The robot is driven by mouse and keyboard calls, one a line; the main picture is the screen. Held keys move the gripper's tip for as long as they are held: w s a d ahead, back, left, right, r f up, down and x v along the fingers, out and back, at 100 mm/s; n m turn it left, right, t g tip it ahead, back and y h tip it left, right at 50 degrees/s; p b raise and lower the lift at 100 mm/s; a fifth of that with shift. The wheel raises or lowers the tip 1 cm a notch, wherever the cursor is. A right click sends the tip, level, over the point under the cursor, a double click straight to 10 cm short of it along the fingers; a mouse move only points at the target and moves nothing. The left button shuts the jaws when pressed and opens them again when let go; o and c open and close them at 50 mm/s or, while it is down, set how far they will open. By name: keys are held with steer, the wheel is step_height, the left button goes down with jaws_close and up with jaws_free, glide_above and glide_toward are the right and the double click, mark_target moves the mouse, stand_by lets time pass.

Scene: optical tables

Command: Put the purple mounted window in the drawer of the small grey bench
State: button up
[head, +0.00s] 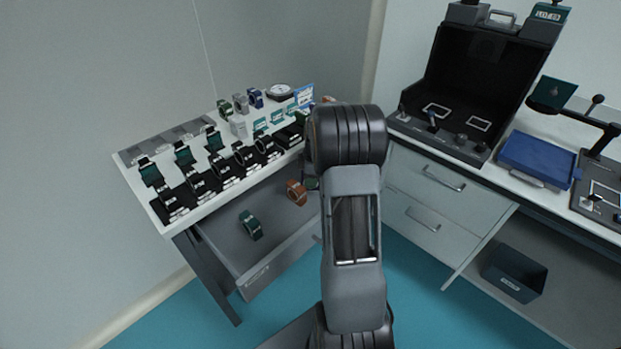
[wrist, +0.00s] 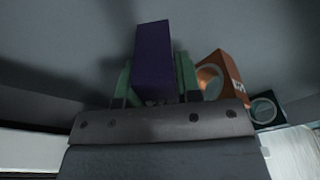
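The purple mounted window (wrist: 154,62) shows in the wrist view as a purple block between the two green fingers of my gripper (wrist: 156,80). The fingers lie close against both its sides, and my gripper looks shut on it. The drawer (head: 272,266) of the small grey bench is pulled open in the head view. The grey surface around the block in the wrist view looks like the drawer's inside; whether the block touches its floor I cannot tell.
The bench top (head: 130,160) above is crowded with mounts.

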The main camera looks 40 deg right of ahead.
steer(key=o, duration=0.4)
steer(key=r, duration=0.4)
steer(key=r+p, duration=0.1)
steer(key=r, duration=0.2)
steer(key=d+r+p, duration=0.1)
steer(key=r, duration=0.3)
steer(key=shift+s+r, duration=0.3)
steer(key=shift+s, duration=0.1)
steer(key=s+a+r+m+h, duration=0.1)
steer(key=s+a+r+m, duration=0.15)
steer(key=a, duration=0.45)
steer(key=s+a+r+m, duration=0.2)
steer(key=s+a+m, duration=0.15)
steer(key=a, duration=0.35)
steer(key=s+a+m, duration=0.1)
steer(key=s+a, duration=0.1)
steer(key=s, duration=0.1)
steer(key=s+a+f+m+t, duration=0.1)
steer(key=s+a+m, duration=0.1)
steer(key=s+a, duration=0.1)
steer(key=s+a+f+m+t, duration=0.1)
steer(key=s+a+m, duration=0.1)
steer(key=s+a, duration=0.1)
steer(key=shift+s+a+f, duration=0.2)
steer(key=shift+s+f, duration=0.05)
steer(key=shift+s, duration=0.5)
